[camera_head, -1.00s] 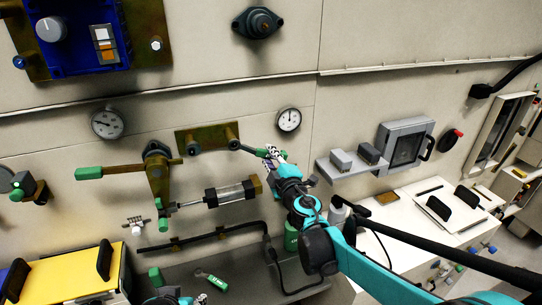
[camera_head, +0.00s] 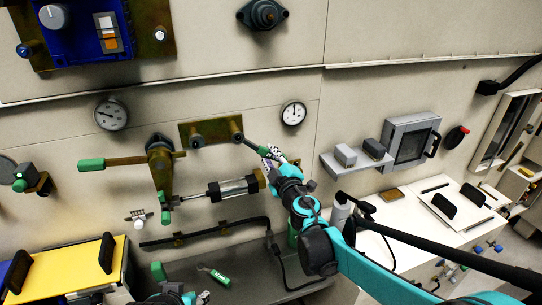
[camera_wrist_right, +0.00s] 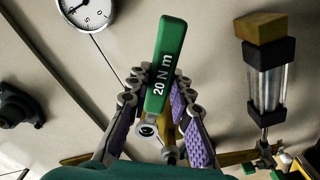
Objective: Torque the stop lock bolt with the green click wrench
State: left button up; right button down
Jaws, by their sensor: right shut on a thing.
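My right gripper (camera_head: 272,160) is shut on the green wrench (camera_head: 265,152). The wrench's dark shaft runs up and left to the right-hand bolt (camera_head: 237,136) on the brass plate (camera_head: 217,124); I cannot tell whether its head is seated. In the right wrist view the green handle (camera_wrist_right: 168,60), marked "20 N m", stands between my purple-padded fingers, and a metal ring end shows below it. A second bolt (camera_head: 196,140) sits at the plate's left. My left gripper (camera_head: 185,298) shows only in part at the bottom edge; its fingers are unclear.
A gauge (camera_head: 293,113) is close to my right gripper. Another green-handled tool (camera_head: 214,276) lies on the grey bench. A grey shelf (camera_head: 350,164) juts out at right.

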jog(key=a+f+m+b, duration=0.1)
jog(key=a+f+m, duration=0.1)
jog(key=m, duration=0.1)
jog(key=shift+s+b, duration=0.3)
jog(key=shift+b, duration=0.1)
dwell(0.5)
jog(key=shift+s+a+f+m+b, duration=0.15)
jog(key=shift+a+f+m+b, duration=0.2)
jog(key=shift+a+m, duration=0.4)
jog(key=shift+s+d+f, duration=0.1)
jog(key=shift+s+d, duration=0.05)
jog(key=shift+p+v, duration=0.45)
jog(key=shift+v, duration=2.4)
jog(key=shift+d, duration=0.1)
